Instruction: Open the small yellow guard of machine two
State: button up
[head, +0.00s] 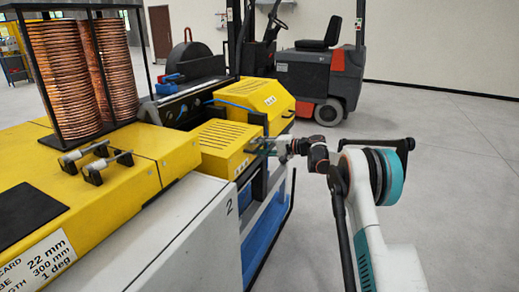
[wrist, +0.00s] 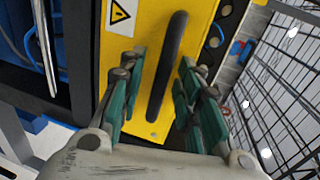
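The small yellow guard (head: 222,143) with slots in its top sits on the machine marked 2, and it appears shut. In the wrist view a yellow guard face (wrist: 140,60) fills the middle, with a warning triangle sticker and a black bar handle (wrist: 170,62). My gripper (wrist: 162,60) is open, with its green-padded fingers on either side of the handle in the picture. A gap shows on both sides, and I cannot tell how far the handle is between the fingers. In the head view my gripper (head: 266,147) is at the guard's right side.
A larger yellow guard (head: 252,95) stands just behind the small one. Copper coils (head: 66,80) in a black frame stand on the machine at left. A forklift (head: 318,75) is parked behind. The grey floor (head: 440,150) at right is free. A wire grid (wrist: 285,90) shows in the wrist view.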

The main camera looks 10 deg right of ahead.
grip_shut()
